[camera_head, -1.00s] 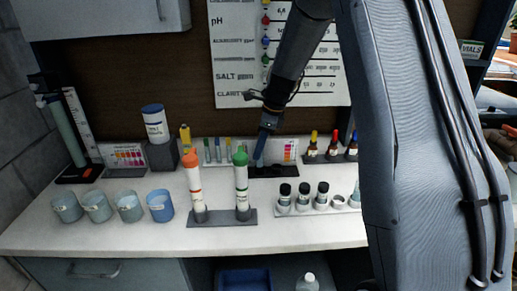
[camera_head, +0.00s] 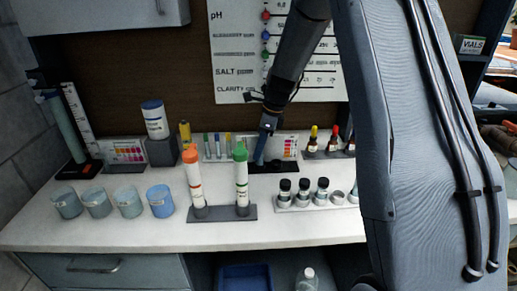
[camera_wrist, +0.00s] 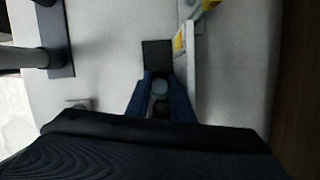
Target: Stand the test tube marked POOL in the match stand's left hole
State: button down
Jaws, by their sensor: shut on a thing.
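My gripper (camera_head: 261,150) points down at the back of the counter, over the dark match stand (camera_head: 287,168). In the wrist view my gripper (camera_wrist: 160,92) is shut on a pale, round-topped thing (camera_wrist: 160,86), seen end-on, likely the POOL test tube. Its mark cannot be read. A darker round shape shows just below it, between the fingers. The dark match stand (camera_wrist: 156,52) lies under the fingers, with its white card along the right. The holes are hidden by my gripper, and I cannot tell whether the tube's lower end is inside one.
In front stand an orange-capped tube (camera_head: 194,180) and a green-capped tube (camera_head: 241,180) on a grey base. A rack of black-capped vials (camera_head: 303,192) is at right. Dropper bottles (camera_head: 333,143) stand behind it. Several blue-grey cups (camera_head: 128,204) are at left.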

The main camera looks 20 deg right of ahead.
jog(key=shift+w+r, duration=0.25)
jog(key=shift+w, duration=0.05)
jog(key=c, duration=1.5)
grip_release()
jog(key=shift+c, duration=0.2)
jog(key=shift+r, duration=0.15)
jog(key=shift+o, duration=0.4)
notch_tip(320, 180, up, 7)
jog(key=p, duration=0.5)
jog(key=shift+p, duration=0.3)
jog(key=shift+f, duration=0.2)
jog(key=shift+s, duration=0.15)
